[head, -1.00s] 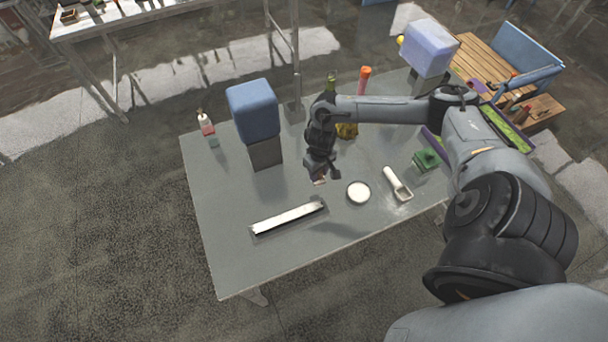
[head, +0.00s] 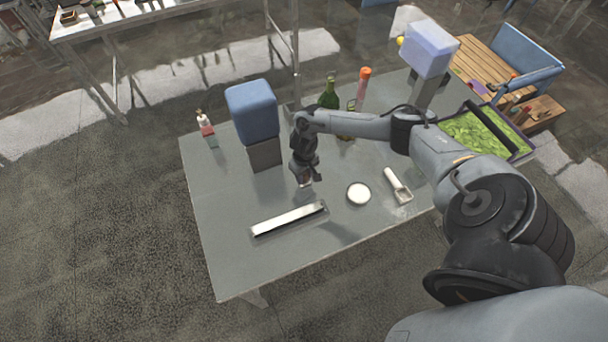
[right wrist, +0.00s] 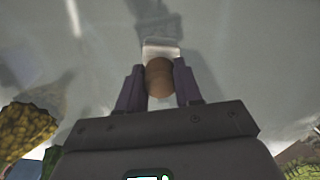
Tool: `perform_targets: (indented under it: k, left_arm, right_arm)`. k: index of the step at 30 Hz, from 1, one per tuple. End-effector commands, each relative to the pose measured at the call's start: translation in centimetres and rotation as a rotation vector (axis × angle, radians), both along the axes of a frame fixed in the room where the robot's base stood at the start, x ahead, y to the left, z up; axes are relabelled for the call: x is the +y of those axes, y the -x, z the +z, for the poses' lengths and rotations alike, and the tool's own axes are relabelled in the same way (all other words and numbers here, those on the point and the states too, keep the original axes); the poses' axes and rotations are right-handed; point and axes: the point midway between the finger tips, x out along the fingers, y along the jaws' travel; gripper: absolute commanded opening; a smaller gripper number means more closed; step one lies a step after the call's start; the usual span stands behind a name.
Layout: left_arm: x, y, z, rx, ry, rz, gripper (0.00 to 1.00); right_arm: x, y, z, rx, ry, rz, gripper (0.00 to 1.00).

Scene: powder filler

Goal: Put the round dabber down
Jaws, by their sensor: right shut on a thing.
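My right gripper (head: 304,179) is above the grey table, between the long metal tray and the blue-topped block. In the right wrist view, its two fingers (right wrist: 159,88) are shut on the round dabber (right wrist: 159,76), which has a brown rounded handle. A pale flat part shows just beyond the handle. In the head view the dabber is mostly hidden by the fingers. I cannot tell whether it touches the table (head: 228,245). My left gripper is not in view.
The long narrow metal tray (head: 289,218) lies in front of the gripper. A round white dish (head: 358,193) and a white scoop (head: 397,186) lie to the right. The blue-topped block (head: 252,112), green bottle (head: 330,93) and orange-capped bottle (head: 362,90) stand behind. The front left table is clear.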

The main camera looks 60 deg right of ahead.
Motion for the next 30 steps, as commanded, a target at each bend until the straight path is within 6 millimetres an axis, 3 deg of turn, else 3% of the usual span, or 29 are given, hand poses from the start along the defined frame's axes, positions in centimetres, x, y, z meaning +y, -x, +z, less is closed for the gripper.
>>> perform_targets:
  k: [11,12,17,30]
  left_arm:
    - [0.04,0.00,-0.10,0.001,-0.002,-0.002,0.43]
    - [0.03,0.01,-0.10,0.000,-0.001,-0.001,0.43]
    - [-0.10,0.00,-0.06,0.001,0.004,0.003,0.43]
    - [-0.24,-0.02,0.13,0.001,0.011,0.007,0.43]
  right_arm:
    - [0.04,0.01,-0.33,0.001,-0.001,0.000,0.06]
    - [0.04,0.01,-0.39,0.000,-0.001,0.000,0.36]
    - [0.03,0.02,-0.35,0.000,-0.001,0.000,0.60]
    - [0.00,-0.04,0.57,-0.001,-0.001,0.001,0.60]
